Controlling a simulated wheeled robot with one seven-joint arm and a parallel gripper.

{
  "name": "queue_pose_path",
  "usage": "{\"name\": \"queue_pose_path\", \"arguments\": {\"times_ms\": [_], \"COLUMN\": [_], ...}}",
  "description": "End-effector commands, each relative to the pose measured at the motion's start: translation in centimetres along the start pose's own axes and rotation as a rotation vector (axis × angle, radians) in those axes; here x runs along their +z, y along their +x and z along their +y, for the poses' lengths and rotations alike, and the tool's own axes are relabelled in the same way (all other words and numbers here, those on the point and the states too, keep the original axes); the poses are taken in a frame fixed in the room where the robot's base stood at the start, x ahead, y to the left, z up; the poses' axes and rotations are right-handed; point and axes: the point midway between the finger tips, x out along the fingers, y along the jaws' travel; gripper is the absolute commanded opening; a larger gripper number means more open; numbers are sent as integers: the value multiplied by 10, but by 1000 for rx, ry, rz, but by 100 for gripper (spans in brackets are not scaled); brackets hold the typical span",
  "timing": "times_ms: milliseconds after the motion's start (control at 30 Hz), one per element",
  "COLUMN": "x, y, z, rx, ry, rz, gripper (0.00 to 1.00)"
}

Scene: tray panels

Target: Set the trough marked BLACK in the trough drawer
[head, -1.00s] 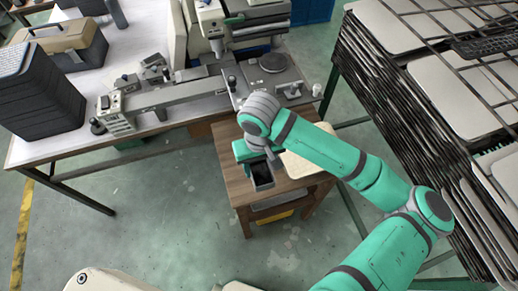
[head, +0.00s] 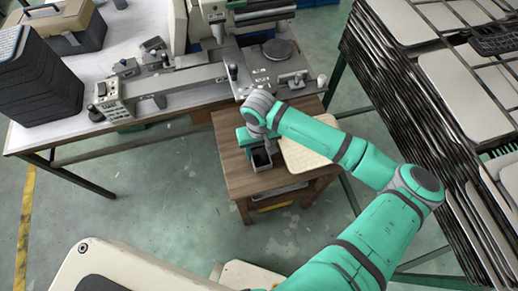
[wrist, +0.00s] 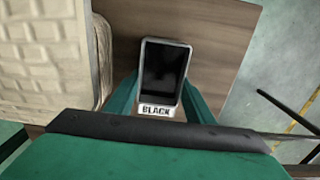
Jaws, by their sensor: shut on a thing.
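The trough marked BLACK (wrist: 164,68) is a small dark, open box with a pale rim and a white label at its near end in the wrist view. In the head view the trough (head: 261,160) is at the wooden stand's left part. My gripper (wrist: 160,105) is shut on the label end, with a green finger along each side. In the head view my gripper (head: 251,146) is just behind the trough. I cannot tell whether the trough touches the top. Under the stand's top, a grey front and a yellow strip (head: 276,207) show; I cannot tell if either is the trough drawer.
A cream woven pad (head: 308,156) lies right of the trough on the wooden stand (head: 236,176). A workbench with a grey machine (head: 180,80) and stacked black trays (head: 38,75) is behind. A tall rack (head: 385,100) is at the right.

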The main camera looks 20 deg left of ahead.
Motion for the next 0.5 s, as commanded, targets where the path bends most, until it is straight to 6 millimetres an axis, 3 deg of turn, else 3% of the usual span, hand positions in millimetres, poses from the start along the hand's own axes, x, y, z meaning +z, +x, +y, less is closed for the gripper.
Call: {"name": "queue_pose_path", "arguments": {"times_ms": [367,400,500], "x": [-1,-1,-1], "y": [4,3,3], "z": [-4,-3,-1], "rx": [0,0,0], "ry": [-7,-7,-3], "rz": [1,1,1], "gripper": [13,56,56]}}
